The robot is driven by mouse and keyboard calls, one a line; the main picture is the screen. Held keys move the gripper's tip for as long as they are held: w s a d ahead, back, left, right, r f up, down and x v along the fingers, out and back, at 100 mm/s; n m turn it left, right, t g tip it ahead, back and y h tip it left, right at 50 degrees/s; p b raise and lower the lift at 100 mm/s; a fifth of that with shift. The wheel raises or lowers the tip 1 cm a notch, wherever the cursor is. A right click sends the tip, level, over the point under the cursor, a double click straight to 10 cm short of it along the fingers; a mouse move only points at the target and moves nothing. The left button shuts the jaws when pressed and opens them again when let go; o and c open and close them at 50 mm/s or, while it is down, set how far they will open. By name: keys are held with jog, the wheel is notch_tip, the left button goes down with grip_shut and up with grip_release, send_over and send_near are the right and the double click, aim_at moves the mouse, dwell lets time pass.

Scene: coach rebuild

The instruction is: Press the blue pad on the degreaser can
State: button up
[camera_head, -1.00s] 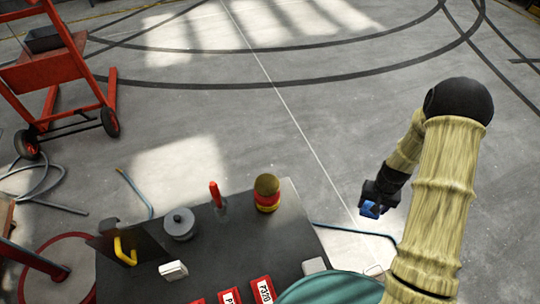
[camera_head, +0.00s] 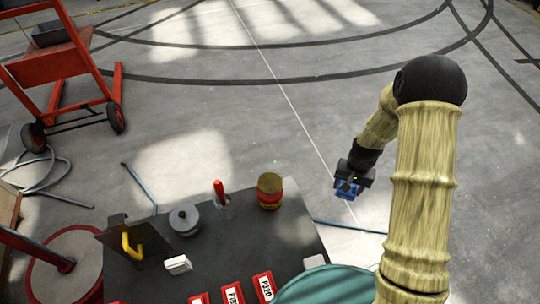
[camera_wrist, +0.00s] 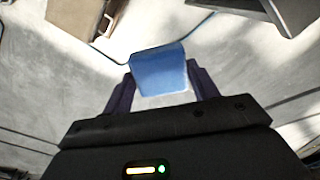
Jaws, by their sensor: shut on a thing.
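My gripper (camera_head: 352,184) is shut on the blue pad (camera_wrist: 160,70), which sits between the two fingers in the wrist view. The blue pad also shows in the head view (camera_head: 346,190), held out right of the table. A brownish-yellow can with a red band (camera_head: 270,190) stands upright at the table's far right corner; it looks like the degreaser can, but I cannot read a label. The pad is apart from this can, to its right.
The dark table (camera_head: 226,248) carries a grey lidded pot (camera_head: 184,219), a red-handled tool (camera_head: 220,192), a yellow handle (camera_head: 130,246), a white block (camera_head: 177,264) and red labelled packs (camera_head: 264,286). A red trolley (camera_head: 62,75) stands back left. A teal rounded thing (camera_head: 330,288) is at the front.

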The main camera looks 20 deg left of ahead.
jog(key=s+a+r+p, duration=0.3)
jog(key=s+a+r, duration=0.2)
jog(key=a+r, duration=0.3)
jog(key=s+a+r+p, duration=0.3)
jog(key=s+a+r, duration=0.3)
jog(key=a, duration=0.8)
notch_tip(320, 180, up, 3)
jog(key=shift+a+r+m, duration=0.15)
jog(key=shift+a+m, duration=0.15)
jog(key=shift+a, duration=0.05)
notch_tip(320, 180, down, 6)
jog(key=b, duration=0.4)
jog(key=shift+w+d+r, duration=0.1)
jog(key=shift+w+r, duration=0.05)
jog(key=shift+r, duration=0.1)
jog(key=shift+f+b, duration=0.25)
jog(key=shift+b, duration=0.05)
jog(key=shift+s, duration=0.2)
jog(key=shift+w+f, duration=0.15)
